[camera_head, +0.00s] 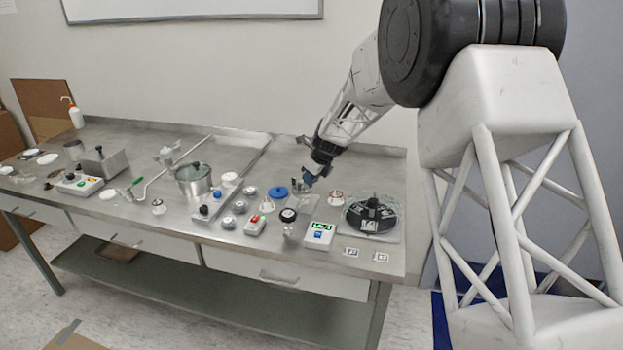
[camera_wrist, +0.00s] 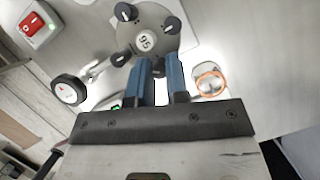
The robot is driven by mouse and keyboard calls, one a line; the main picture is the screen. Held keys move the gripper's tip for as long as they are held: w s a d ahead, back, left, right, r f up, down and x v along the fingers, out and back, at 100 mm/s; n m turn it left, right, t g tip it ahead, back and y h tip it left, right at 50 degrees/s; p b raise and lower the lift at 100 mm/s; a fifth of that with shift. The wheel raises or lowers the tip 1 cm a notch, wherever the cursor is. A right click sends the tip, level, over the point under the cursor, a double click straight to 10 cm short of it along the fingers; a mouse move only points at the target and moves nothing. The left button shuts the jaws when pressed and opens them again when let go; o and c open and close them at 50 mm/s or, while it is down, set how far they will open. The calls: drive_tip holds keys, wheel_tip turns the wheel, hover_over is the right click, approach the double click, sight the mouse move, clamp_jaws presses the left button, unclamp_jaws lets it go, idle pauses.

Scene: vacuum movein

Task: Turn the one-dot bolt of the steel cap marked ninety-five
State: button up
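The steel cap (camera_wrist: 165,44), a round grey disc marked 95, lies at the top middle of the wrist view. Several black bolts with pale marks stand around it, among them an upper-left bolt (camera_wrist: 126,12), a right bolt (camera_wrist: 172,25) and a lower-left bolt (camera_wrist: 121,58). The dots are too small to count. My gripper (camera_wrist: 161,65) has its two blue fingers at the cap's near edge, with a gap between them. A dark bolt shows at the fingertips; I cannot tell whether they touch it. In the head view my gripper (camera_head: 308,180) hides most of the cap.
A blue disc (camera_head: 278,192), a white box with a green display (camera_head: 319,235) and a red-switch box (camera_head: 255,225) stand nearby. A black round device (camera_head: 371,214) is to the right. An orange-ringed part (camera_wrist: 210,82) lies right of my fingers. A black-topped gauge (camera_wrist: 68,90) is left.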

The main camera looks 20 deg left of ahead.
clamp_jaws()
drive_tip(key=shift+n, duration=0.5)
drive_tip(key=n+g, duration=0.1)
drive_tip(key=n, duration=0.1)
drive_tip(key=n+g, duration=0.1)
drive_tip(key=n, duration=0.2)
drive_tip(key=shift+w+g, duration=0.1)
drive_tip(key=shift+g, duration=0.2)
drive_tip(key=n+g, duration=0.1)
drive_tip(key=n, duration=0.2)
drive_tip(key=n+g+h, duration=0.1)
drive_tip(key=n, duration=0.2)
drive_tip(key=shift+w, duration=0.1)
drive_tip(key=shift+n, duration=0.4)
drive_tip(key=shift+o, duration=1.8)
unclamp_jaws()
